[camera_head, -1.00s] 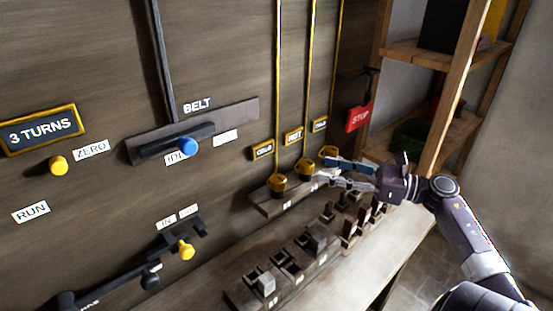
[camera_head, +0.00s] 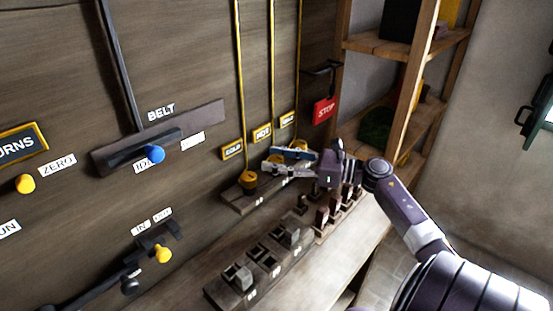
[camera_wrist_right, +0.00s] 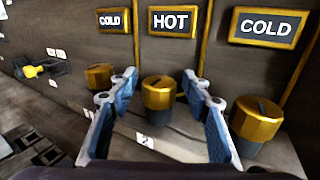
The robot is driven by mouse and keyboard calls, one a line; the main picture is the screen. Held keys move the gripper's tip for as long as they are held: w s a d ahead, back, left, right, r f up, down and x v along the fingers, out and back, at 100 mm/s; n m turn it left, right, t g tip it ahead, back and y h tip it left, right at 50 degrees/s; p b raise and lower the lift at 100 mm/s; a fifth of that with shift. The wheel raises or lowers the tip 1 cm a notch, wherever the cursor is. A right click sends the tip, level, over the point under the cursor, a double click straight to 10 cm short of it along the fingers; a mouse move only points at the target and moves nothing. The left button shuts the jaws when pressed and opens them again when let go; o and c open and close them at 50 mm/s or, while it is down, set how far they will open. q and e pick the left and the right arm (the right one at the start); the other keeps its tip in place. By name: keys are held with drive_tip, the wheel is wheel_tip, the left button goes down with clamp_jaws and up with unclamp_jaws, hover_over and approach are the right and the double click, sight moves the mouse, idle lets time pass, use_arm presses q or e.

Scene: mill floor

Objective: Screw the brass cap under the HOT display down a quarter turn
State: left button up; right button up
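The HOT display (camera_wrist_right: 171,23) is on the board, between two COLD displays, in the right wrist view. Under it stands a brass cap (camera_wrist_right: 158,92) with a dark slot across its top. My right gripper (camera_wrist_right: 160,80) is open, with one blue-padded finger on each side of this cap; gaps show between the cap and the fingers. In the head view my right gripper (camera_head: 269,158) reaches in from the right below the HOT display (camera_head: 262,133) and hides most of the middle cap. My left gripper is not in view.
Similar brass caps stand close on both sides, left (camera_wrist_right: 99,77) and right (camera_wrist_right: 257,118). Below them is a bench with rows of dark sockets and blocks (camera_head: 243,278). A red STOP sign (camera_head: 325,108) and wooden shelves (camera_head: 385,45) are to the right.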

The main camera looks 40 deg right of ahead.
drive_tip(key=c, duration=1)
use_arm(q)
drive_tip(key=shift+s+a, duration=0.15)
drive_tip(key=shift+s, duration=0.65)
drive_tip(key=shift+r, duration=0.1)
